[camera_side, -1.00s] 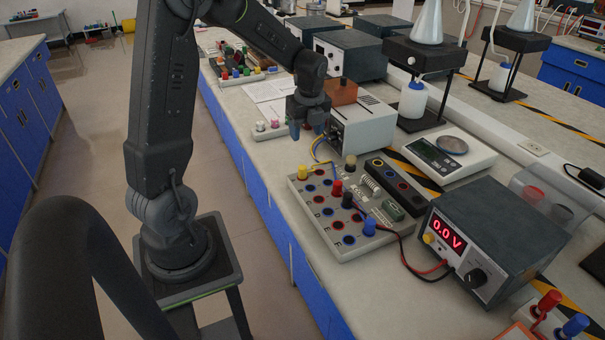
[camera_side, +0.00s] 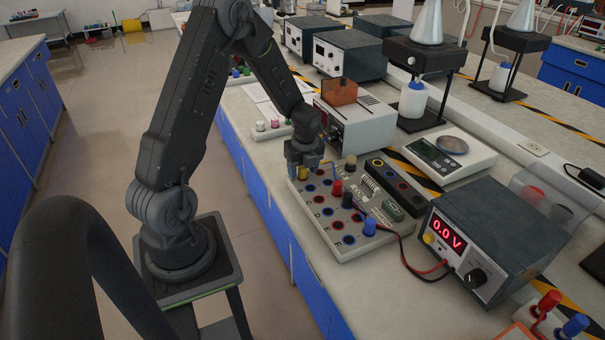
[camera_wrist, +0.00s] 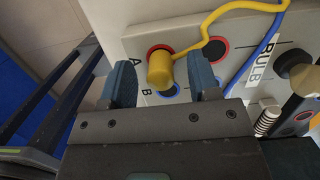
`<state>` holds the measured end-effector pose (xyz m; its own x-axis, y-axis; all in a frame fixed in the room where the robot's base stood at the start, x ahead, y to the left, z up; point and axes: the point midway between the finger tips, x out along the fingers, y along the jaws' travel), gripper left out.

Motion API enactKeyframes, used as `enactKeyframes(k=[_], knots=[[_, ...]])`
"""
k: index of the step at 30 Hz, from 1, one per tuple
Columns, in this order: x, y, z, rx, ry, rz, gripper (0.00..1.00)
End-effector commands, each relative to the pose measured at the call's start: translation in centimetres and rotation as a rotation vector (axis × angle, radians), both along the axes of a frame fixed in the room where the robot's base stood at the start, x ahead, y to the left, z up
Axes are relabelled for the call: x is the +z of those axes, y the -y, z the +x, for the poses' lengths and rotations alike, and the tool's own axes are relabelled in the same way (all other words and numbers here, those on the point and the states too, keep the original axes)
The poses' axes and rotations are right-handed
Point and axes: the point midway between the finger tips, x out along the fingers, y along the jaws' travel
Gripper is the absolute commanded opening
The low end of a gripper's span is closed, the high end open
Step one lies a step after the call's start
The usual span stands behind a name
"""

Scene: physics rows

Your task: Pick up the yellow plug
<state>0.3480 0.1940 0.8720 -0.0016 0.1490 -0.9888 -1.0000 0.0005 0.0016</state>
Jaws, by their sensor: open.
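The yellow plug (camera_wrist: 159,68) stands in a socket at the corner of the grey circuit board, with a yellow lead running off it to the right. In the wrist view my gripper (camera_wrist: 162,85) is open, with one blue-grey finger on each side of the plug. The left finger stands apart from the plug; the right finger is closer to it. I cannot tell whether the fingertips are level with the plug.
The circuit board (camera_side: 352,246) carries red, black and blue plugs (camera_side: 369,225) and a blue lead. A power supply (camera_side: 490,240) stands to its right and a white instrument box (camera_side: 365,128) behind it. The bench's front edge runs along the board's left side.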

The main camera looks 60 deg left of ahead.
Motion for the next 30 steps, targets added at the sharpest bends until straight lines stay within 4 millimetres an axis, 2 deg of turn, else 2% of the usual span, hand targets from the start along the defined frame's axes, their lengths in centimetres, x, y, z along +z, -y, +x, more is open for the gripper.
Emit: enactKeyframes(k=[8,24,30], knots=[[-0.39,-0.09,0.05,0.001,0.002,0.001,0.56],[-0.35,-0.07,0.05,0.001,0.002,0.001,0.05],[-0.34,-0.07,0.05,0.001,0.002,0.001,0.03]])
